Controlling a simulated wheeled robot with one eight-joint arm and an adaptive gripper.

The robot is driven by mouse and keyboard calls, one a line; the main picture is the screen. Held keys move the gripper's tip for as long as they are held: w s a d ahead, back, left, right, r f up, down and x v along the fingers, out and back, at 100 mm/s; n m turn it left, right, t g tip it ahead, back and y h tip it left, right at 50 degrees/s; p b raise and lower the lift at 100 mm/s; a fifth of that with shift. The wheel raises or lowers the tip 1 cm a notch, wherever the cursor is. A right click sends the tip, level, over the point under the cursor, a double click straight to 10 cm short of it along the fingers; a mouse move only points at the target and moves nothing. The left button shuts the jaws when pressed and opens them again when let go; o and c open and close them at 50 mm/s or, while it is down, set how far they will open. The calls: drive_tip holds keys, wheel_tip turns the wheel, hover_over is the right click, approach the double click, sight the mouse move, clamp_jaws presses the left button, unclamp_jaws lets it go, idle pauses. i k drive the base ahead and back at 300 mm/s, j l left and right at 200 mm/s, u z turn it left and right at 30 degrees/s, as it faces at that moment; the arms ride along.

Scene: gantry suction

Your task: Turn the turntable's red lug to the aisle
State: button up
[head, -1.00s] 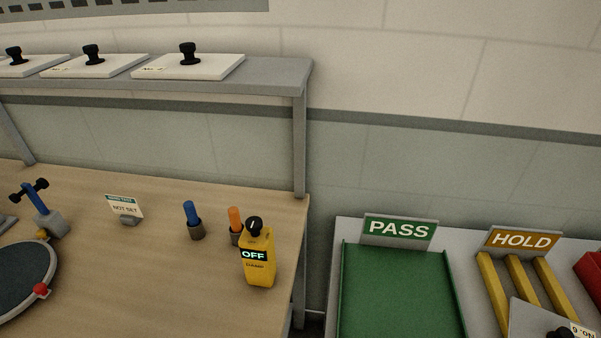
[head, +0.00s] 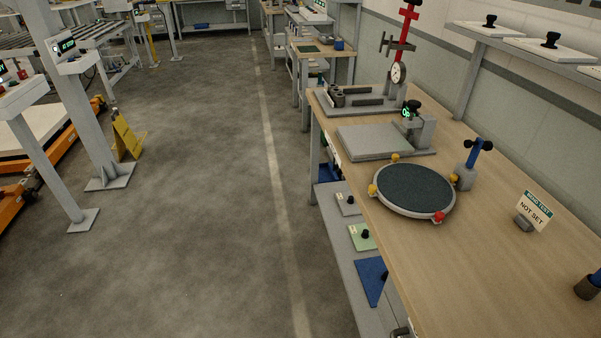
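The turntable (head: 415,190) is a round disc with a dark top and pale rim on the wooden bench (head: 450,260). Its red lug (head: 438,217) sits on the rim at the lower right in the picture, at the near side of the disc. Yellow lugs show at the rim's left (head: 372,189), top (head: 395,157) and right (head: 454,179). The aisle (head: 230,200) is the grey floor left of the bench. My gripper is not in view.
A "NOT SET" sign (head: 534,211) stands to the right. A lower shelf (head: 345,245) holds small plates. The aisle floor beside the bench is clear.

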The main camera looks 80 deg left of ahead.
sight(411, 190)
drive_tip(key=j+u, duration=0.1)
drive_tip(key=u, duration=2)
drive_tip(key=i+j, duration=0.25)
drive_tip(key=i, duration=0.15)
drive_tip(key=i+j, duration=0.25)
drive_tip(key=i, duration=0.2)
